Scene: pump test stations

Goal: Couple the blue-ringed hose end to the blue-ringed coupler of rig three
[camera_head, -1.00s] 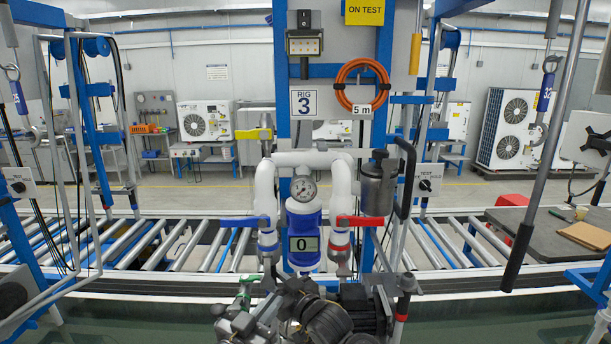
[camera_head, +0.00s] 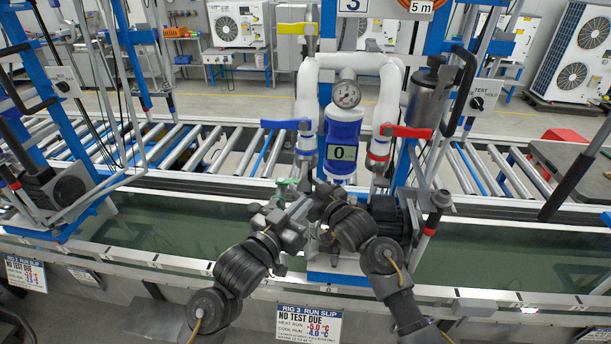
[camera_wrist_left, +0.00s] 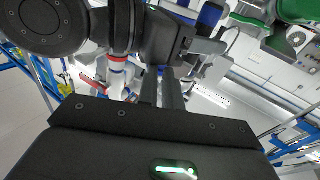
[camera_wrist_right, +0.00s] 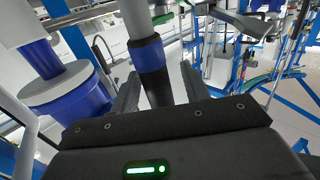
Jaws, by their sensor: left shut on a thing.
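Rig three's coupler with the blue ring (camera_head: 305,156) hangs under the left white pipe in the head view, below a blue lever. My left gripper (camera_head: 302,208) is just below it, shut; what it grips is mostly hidden. In the left wrist view its fingers (camera_wrist_left: 163,92) are close together. My right gripper (camera_head: 325,200) is close beside the left one, largely hidden by its wrist. In the right wrist view its fingers (camera_wrist_right: 158,88) stand apart on both sides of a dark upright cylinder topped by a blue ring (camera_wrist_right: 148,54). I cannot tell whether this is hose end or coupler.
The blue pump body with a display reading 0 (camera_head: 343,150) stands right of the blue-ringed coupler. A red lever (camera_head: 405,131) and red-ringed coupler are further right. A roller conveyor (camera_head: 200,150) runs behind; a slip board (camera_head: 308,322) hangs in front.

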